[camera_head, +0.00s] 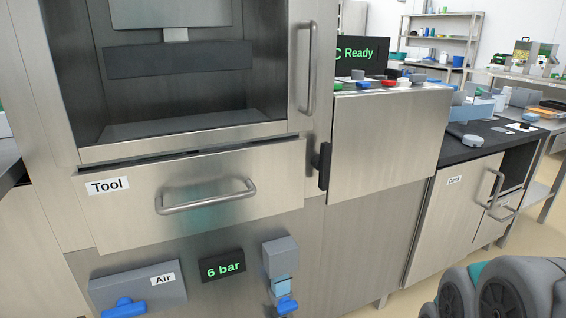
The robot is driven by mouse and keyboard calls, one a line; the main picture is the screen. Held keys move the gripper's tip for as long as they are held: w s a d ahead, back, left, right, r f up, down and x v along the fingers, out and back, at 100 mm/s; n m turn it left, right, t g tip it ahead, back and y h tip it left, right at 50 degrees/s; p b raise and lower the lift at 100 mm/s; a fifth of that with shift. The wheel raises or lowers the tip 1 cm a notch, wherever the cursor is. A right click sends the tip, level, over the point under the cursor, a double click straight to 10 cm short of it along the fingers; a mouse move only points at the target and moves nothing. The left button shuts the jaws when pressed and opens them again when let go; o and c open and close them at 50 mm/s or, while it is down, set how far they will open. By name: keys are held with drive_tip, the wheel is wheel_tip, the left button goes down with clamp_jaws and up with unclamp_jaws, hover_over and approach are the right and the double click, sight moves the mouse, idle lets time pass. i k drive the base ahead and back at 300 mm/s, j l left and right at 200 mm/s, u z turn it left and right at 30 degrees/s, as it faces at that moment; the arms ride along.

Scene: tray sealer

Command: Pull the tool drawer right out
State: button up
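The tool drawer (130,215) is a wide steel front with a white "Tool" label at its upper left, below the open chamber of the machine. Its bar handle (206,198) is a curved metal pull across the middle of the front, with nothing touching it. A dark gap runs along the drawer's top edge; I cannot tell whether the drawer stands slightly out. The inside of the drawer is hidden. My gripper is not in view.
Below the drawer are an "Air" box (138,288) with a blue knob, a "6 bar" display (222,267) and a blue-and-grey fitting (280,272). A steel side panel (388,140) juts at right. Grey rounded parts, seemingly my arm, fill the lower right corner.

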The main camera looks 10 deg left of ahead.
sight(126, 206)
drive_tip(key=u, duration=1.3)
drive_tip(key=k+j+z, duration=0.25)
drive_tip(key=i+j, duration=0.1)
drive_tip(key=j, duration=0.05)
